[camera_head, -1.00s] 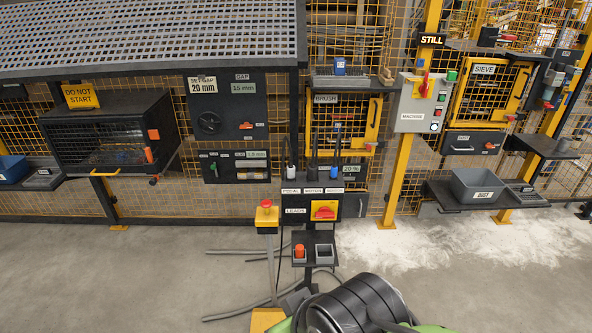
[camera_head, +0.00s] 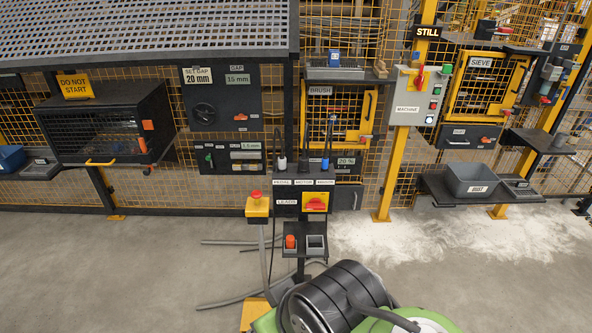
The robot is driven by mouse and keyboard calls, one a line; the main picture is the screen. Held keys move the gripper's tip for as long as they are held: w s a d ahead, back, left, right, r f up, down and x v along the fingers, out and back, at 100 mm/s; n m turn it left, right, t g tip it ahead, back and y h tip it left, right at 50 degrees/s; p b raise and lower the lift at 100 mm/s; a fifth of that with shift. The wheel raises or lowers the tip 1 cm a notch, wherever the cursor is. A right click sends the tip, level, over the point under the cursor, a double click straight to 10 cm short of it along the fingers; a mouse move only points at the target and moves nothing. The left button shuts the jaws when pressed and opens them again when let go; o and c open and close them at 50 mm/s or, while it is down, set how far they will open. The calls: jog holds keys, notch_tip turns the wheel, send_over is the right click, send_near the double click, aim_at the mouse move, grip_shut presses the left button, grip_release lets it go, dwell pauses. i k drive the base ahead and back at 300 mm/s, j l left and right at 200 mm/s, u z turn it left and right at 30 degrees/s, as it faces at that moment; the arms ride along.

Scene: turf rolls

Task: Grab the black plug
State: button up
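The black plug (camera_head: 304,165) stands upright on the leads post, in the middle of a row of three. A pale plug (camera_head: 282,163) is to its left and a blue plug (camera_head: 325,164) to its right, each with a dark lead rising from it. Labels sit below the plugs on the front of the leads box (camera_head: 287,202); they are too small to read surely. My gripper is not in view.
A yellow box with a red button (camera_head: 257,204) stands left of the leads post. A small shelf (camera_head: 304,257) holds an orange item and a grey cup. Grey hoses (camera_head: 235,299) lie on the floor. Pale dust (camera_head: 430,235) covers floor at right.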

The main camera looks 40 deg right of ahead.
aim_at(303, 160)
jog(key=l+u, duration=0.35)
jog(key=k+l+u, duration=0.3)
jog(key=l+u, duration=0.35)
jog(key=k+l+u, duration=0.45)
jog(key=l+u, duration=0.55)
jog(key=k+l+u, duration=0.15)
jog(key=l+u, duration=0.15)
jog(key=l, duration=0.25)
jog(key=k+l+u, duration=0.15)
jog(key=l+u, duration=0.2)
jog(key=k+l+u, duration=0.45)
jog(key=l+u, duration=0.2)
jog(key=l, duration=0.15)
jog(key=k+l+u, duration=0.1)
jog(key=l+u, duration=0.15)
jog(key=k+l+u, duration=0.2)
